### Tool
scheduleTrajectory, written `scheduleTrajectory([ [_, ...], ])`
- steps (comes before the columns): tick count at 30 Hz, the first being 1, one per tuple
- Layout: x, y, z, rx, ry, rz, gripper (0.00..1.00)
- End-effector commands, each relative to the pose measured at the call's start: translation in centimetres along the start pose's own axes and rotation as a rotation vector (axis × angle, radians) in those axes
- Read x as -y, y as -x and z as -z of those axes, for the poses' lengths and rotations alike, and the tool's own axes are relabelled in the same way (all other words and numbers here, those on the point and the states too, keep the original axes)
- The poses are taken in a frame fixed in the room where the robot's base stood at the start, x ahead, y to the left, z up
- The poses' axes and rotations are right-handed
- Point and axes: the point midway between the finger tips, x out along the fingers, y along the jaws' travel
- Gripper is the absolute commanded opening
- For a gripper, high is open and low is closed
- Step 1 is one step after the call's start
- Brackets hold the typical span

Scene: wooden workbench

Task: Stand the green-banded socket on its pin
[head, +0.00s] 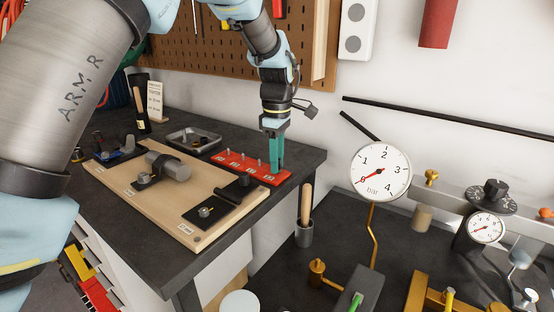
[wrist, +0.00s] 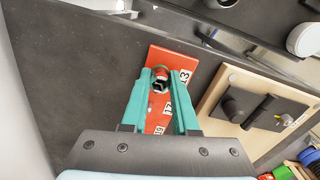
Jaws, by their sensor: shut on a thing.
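The red rail (head: 238,164) lies on the dark bench and carries several upright metal pins and white number labels. My gripper (head: 275,170) points down over the rail's right end. In the wrist view my gripper (wrist: 160,80) has its teal fingers closed around a small metal socket (wrist: 160,86), seen with its dark opening toward the camera. The red rail (wrist: 160,54) lies under it.
A wooden board (head: 140,190) with a grey cylinder and black fittings lies in front of the rail. A grey metal tray (head: 195,140) with small parts stands behind it. Pressure gauges and brass fittings fill the right. Bare bench shows beside the rail in the wrist view.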

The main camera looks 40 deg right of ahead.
Motion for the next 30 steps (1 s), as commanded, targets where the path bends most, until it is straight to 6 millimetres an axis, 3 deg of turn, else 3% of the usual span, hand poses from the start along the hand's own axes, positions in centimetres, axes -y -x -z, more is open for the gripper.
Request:
scheduleTrajectory([
  [5, 0.0, -0.2, 0.0, 0.0, 0.0, 0.0, 0.0],
  [6, 0.0, -0.2, 0.0, 0.0, 0.0, 0.0, 0.3],
  [15, 0.0, -0.2, 0.0, 0.0, 0.0, 0.0, 0.63],
  [25, 0.0, 0.2, 0.0, 0.0, 0.0, -0.001, 0.63],
  [30, -0.1, 2.7, 0.0, 0.001, 0.0, -0.005, 0.63],
])
